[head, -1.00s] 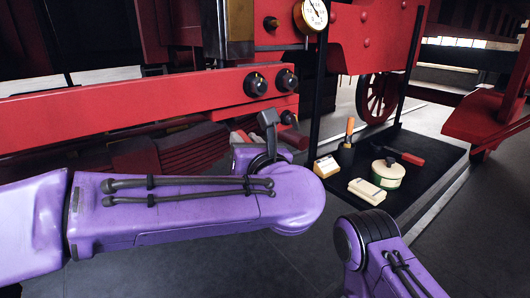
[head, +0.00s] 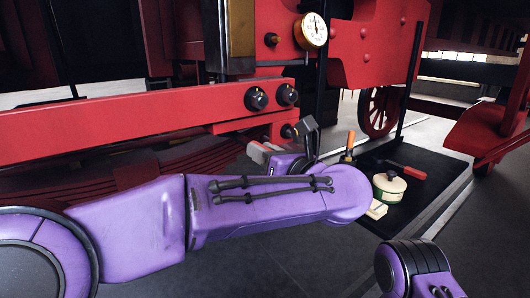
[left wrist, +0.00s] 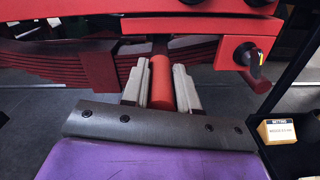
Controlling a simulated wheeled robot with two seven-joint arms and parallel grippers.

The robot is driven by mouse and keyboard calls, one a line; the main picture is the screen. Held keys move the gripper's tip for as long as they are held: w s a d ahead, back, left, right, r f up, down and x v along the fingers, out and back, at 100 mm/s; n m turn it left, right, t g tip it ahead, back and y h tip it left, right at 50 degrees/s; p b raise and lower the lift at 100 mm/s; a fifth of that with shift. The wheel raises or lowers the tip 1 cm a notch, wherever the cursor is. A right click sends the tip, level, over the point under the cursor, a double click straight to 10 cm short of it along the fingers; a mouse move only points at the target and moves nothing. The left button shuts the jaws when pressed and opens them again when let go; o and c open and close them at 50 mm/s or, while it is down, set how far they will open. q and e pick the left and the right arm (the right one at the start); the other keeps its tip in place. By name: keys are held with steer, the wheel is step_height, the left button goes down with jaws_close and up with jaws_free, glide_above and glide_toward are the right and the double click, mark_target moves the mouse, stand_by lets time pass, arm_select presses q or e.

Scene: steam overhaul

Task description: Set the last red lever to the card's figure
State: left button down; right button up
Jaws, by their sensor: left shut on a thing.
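My left gripper (left wrist: 159,78) is shut on a red rounded bar, the red lever (left wrist: 161,84), with one pale finger on each side of it. In the head view the left gripper (head: 264,152) is below the red beam, partly hidden by my purple arm; the lever is hardly visible there. The card (left wrist: 279,131), a small cream and yellow block with dark print, is at the right of the left wrist view. Its print is too small to read. My right gripper is out of view.
A round black knob (left wrist: 248,56) sits right of the lever. More black knobs (head: 256,99) and a white gauge (head: 314,31) are above. A black tray (head: 443,178) holds a cream tin (head: 388,188), a red-handled tool (head: 407,171) and an orange-handled tool (head: 350,143).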

arm_select(q)
steer(key=c, duration=0.9)
jaws_free()
steer(key=shift+o, duration=0.2)
steer(key=shift+r, duration=0.1)
step_height(320, 180, up, 3)
steer(key=shift+f, duration=0.15)
steer(key=s+a+r+b, duration=0.1)
steer(key=s+r+b, duration=0.2)
steer(key=s+r, duration=0.7)
steer(key=s, duration=0.4)
